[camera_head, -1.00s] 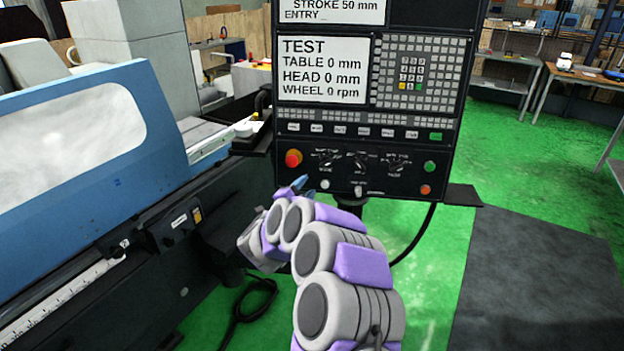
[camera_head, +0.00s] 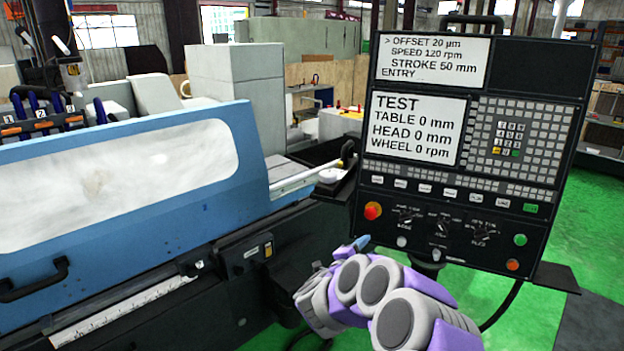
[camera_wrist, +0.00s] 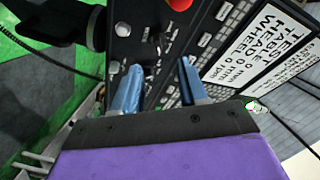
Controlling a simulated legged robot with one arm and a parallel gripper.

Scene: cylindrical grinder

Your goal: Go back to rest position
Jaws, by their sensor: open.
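My gripper (camera_wrist: 158,86) shows in the wrist view with its two blue fingers apart and nothing between them. Its fingers point toward the dark control panel (camera_wrist: 222,25). In the head view a blue fingertip of my gripper (camera_head: 352,247) shows at the end of my grey and purple arm, in front of the lower edge of the control panel (camera_head: 545,205). The rest of the gripper is mostly hidden there. I cannot tell exactly how far the fingertips are from the panel.
The blue grinder (camera_head: 215,190) with a closed windowed cover fills the left side. A red button (camera_head: 373,211) and several knobs line the panel's lower part. A dark shelf (camera_head: 556,277) juts out at its right. Green floor (camera_head: 590,215) is open at the right.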

